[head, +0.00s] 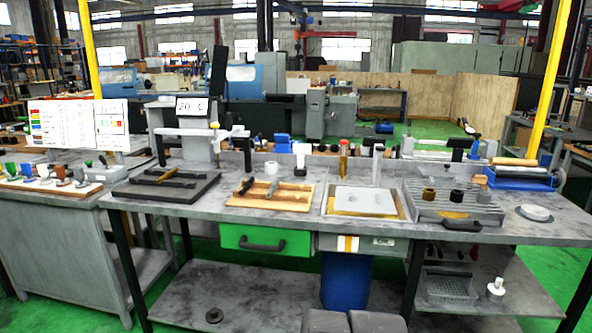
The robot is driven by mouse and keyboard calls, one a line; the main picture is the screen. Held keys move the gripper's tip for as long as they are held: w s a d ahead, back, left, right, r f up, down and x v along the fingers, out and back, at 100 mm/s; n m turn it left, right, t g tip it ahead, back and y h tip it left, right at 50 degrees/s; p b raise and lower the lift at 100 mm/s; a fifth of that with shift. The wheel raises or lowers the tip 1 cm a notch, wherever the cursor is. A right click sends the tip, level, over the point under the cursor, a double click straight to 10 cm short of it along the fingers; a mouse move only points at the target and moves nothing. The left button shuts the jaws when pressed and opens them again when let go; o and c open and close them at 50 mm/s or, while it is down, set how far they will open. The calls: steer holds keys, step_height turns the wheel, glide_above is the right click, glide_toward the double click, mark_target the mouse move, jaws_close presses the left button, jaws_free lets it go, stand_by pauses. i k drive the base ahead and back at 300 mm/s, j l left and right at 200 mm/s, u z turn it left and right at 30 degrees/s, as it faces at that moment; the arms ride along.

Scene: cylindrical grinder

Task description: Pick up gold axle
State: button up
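A thin gold axle (168,175) appears to lie slantwise on the dark flat tray (137,191) at the left of the workbench. It is small in the head view, so its exact ends and how it rests are hard to tell. My gripper does not show in this view. Two dark grey rounded shapes at the bottom edge look like parts of my own body.
The workbench (300,222) also carries a wooden board (300,200) with tools, a light plate (362,200), a ribbed grey tray (425,207) and an upright amber cylinder (343,157). A green drawer (262,241) is under the top. A side bench (60,215) stands left.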

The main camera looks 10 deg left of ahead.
mark_target(168, 175)
steer(key=u, duration=1.15)
